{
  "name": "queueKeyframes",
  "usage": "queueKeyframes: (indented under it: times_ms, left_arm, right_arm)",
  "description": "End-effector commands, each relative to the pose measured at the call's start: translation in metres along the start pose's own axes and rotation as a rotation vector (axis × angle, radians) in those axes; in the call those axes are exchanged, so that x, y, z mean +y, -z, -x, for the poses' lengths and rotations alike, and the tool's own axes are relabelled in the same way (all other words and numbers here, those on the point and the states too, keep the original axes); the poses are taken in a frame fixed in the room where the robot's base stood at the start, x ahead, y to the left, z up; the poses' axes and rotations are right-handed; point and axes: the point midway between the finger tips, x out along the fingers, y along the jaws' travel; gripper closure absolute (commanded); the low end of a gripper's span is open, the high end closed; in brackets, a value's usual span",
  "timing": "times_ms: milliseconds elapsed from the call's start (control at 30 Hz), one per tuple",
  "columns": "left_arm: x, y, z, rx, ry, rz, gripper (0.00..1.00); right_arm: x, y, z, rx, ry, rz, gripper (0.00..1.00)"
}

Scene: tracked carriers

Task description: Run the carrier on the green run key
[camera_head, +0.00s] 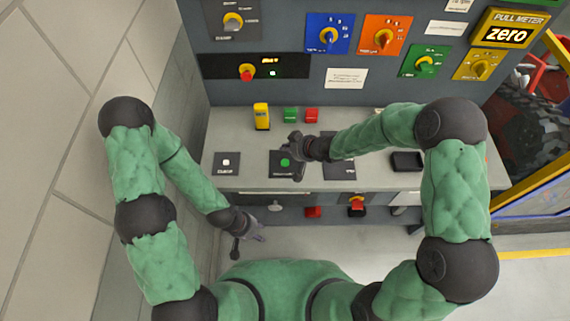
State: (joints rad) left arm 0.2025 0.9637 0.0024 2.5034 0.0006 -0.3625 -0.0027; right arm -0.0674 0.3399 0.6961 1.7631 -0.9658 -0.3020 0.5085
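A round green key (285,162) sits on a dark square plate on the grey console ledge, its label too small to read. My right gripper (293,158) is just right of the key and over the plate's right side. Its fingers look spread, with nothing between them. I cannot tell whether it touches the plate. My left gripper (248,243) is lower, in front of the ledge's front edge, with fingers apart and empty. A dark machine with red parts (532,122), perhaps the carrier, shows partly at the right behind a yellow-edged frame.
The console ledge (225,137) also bears a plate with a white key (226,161), a yellow block (261,116), a green block (290,115), a red block (311,115) and a dark tray (407,161). Knob panels and a "PULL METER zero" display (508,34) stand behind.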

Motion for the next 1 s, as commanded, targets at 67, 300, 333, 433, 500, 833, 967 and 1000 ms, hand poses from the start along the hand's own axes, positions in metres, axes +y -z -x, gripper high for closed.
queueKeyframes:
  times_ms: [67,300,333,433,500,833,967,1000]
  left_arm:
    - [-0.005,0.001,-0.013,0.000,0.000,0.000,0.60]
    - [-0.014,0.001,-0.038,0.000,0.000,0.000,0.60]
    - [-0.015,0.002,-0.041,0.000,0.000,0.000,0.60]
    - [-0.018,0.002,-0.050,0.000,0.000,0.000,0.60]
    - [-0.019,0.002,-0.054,0.000,0.000,0.000,0.60]
    - [-0.021,0.002,-0.059,0.000,0.000,0.000,0.60]
    - [-0.021,0.002,-0.059,0.000,0.000,0.000,0.60]
    - [-0.021,0.002,-0.059,0.000,0.000,0.000,0.60]
  right_arm:
    - [0.004,-0.009,-0.009,0.000,0.000,0.001,1.00]
    - [0.010,-0.025,-0.026,0.000,0.000,0.001,1.00]
    - [0.011,-0.027,-0.028,0.000,0.000,0.001,1.00]
    - [0.014,-0.035,-0.036,-0.001,0.001,-0.001,1.00]
    - [0.016,-0.039,-0.041,-0.001,0.000,0.000,1.00]
    - [0.018,-0.045,-0.047,0.000,0.000,0.000,1.00]
    - [0.018,-0.044,-0.046,0.000,0.000,0.000,1.00]
    - [0.018,-0.044,-0.046,0.000,0.000,0.000,1.00]
